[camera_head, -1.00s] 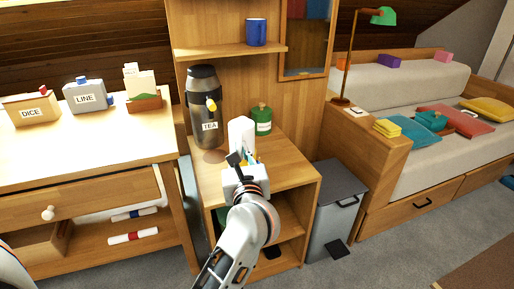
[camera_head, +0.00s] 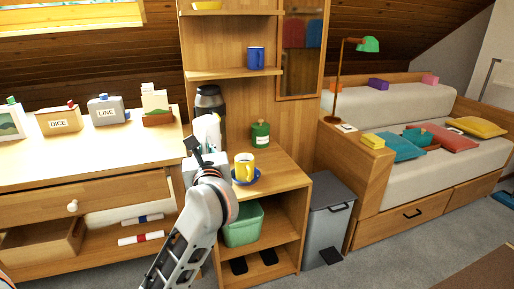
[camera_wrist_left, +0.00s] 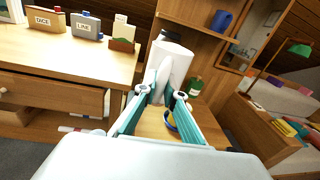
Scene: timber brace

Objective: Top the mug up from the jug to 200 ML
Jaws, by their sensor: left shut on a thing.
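My left gripper (camera_head: 205,158) is shut on a white jug (camera_head: 207,130), held up above the left part of the small cabinet's top. The jug also shows between the fingers in the left wrist view (camera_wrist_left: 170,68), looking roughly upright with a slight tilt. The levels in mug and jug cannot be read. My right gripper is not in view.
A dark tea urn (camera_head: 210,98) stands behind the jug, partly hidden. A green canister (camera_head: 260,133) stands at the back of the cabinet top (camera_head: 285,175). A blue mug (camera_head: 256,58) is on the shelf above. A grey bin (camera_head: 328,220) stands at the right.

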